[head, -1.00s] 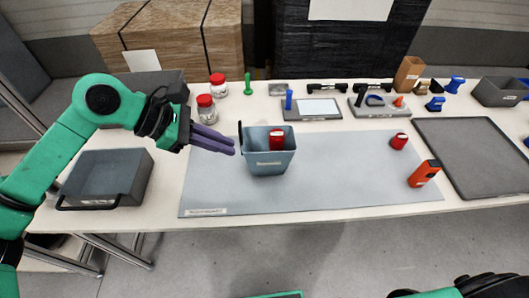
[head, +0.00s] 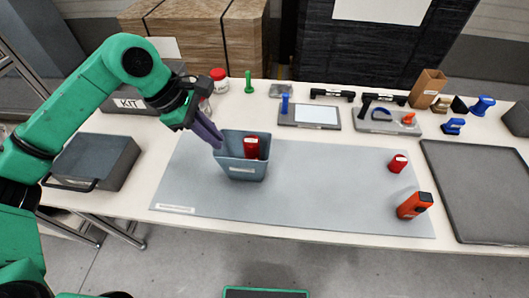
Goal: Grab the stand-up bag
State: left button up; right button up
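A brown, upright, open-topped bag-like thing (head: 428,88) stands at the back right of the table; it is the only thing that looks like a stand-up bag. My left gripper (head: 217,141) has purple fingers pointing down and right. Their tips are at the left rim of a blue-grey bin (head: 242,172). I cannot tell whether they touch it, and the fingers overlap so the gap between them is hidden. A red thing (head: 251,148) stands inside the bin, its lower part hidden. My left gripper is far from the brown bag. My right gripper is out of view.
The bin stands on a grey mat (head: 310,205), mostly clear. A red can (head: 398,163) and an orange device (head: 414,205) are at its right. A dark tray (head: 480,190) lies further right. Tools and blue parts (head: 482,105) line the back. A grey box (head: 95,162) is left.

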pick_arm(q)
notch_tip(320, 180, down, 2)
jog(key=d+p, duration=0.1)
jog(key=d, duration=0.1)
jog(key=p, duration=0.2)
send_near(243, 167)
jog(key=x, duration=0.3)
jog(key=p+x, duration=0.1)
jog(key=x, duration=0.1)
jog(key=p+x, duration=0.2)
jog(key=x, duration=0.1)
jog(key=shift+d+f, duration=0.15)
jog(key=shift+d, duration=0.25)
jog(key=shift+w+f, duration=0.1)
jog(key=shift+f, duration=0.3)
grip_shut()
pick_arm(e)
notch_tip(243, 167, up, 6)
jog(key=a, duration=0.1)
pick_arm(q)
jog(key=shift+r, duration=0.1)
